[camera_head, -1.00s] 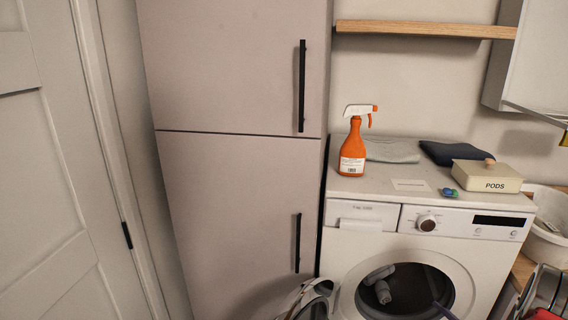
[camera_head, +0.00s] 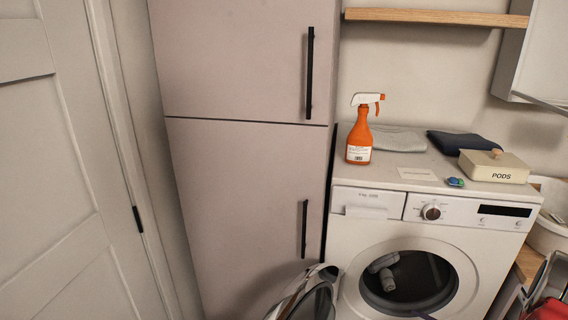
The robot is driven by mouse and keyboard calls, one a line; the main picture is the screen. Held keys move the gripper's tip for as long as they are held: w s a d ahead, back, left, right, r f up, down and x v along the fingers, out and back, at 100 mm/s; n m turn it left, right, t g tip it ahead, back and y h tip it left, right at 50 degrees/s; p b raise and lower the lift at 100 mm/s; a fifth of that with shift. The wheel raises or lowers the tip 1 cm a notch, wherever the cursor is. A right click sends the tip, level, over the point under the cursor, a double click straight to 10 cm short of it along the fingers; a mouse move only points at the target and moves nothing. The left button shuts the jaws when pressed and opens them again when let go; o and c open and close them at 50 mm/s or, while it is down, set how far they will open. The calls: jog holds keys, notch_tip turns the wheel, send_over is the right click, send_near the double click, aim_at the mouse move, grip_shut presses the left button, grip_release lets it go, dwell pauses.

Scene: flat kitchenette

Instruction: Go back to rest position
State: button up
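My gripper is not in view. A washing machine (camera_head: 345,235) stands right of centre with its round door (camera_head: 312,297) swung open to the left. A grey item (camera_head: 383,264), perhaps a sock, lies in its drum opening. A thin dark piece shows at the bottom edge below the drum; I cannot tell what it is.
On the machine's top are an orange spray bottle (camera_head: 359,135), folded grey cloth (camera_head: 398,142), dark cloth (camera_head: 462,143), a pods box (camera_head: 494,167) and a small pod (camera_head: 455,182). A tall cabinet (camera_head: 245,200) and white door (camera_head: 60,180) stand left. A basin (camera_head: 545,235) is right.

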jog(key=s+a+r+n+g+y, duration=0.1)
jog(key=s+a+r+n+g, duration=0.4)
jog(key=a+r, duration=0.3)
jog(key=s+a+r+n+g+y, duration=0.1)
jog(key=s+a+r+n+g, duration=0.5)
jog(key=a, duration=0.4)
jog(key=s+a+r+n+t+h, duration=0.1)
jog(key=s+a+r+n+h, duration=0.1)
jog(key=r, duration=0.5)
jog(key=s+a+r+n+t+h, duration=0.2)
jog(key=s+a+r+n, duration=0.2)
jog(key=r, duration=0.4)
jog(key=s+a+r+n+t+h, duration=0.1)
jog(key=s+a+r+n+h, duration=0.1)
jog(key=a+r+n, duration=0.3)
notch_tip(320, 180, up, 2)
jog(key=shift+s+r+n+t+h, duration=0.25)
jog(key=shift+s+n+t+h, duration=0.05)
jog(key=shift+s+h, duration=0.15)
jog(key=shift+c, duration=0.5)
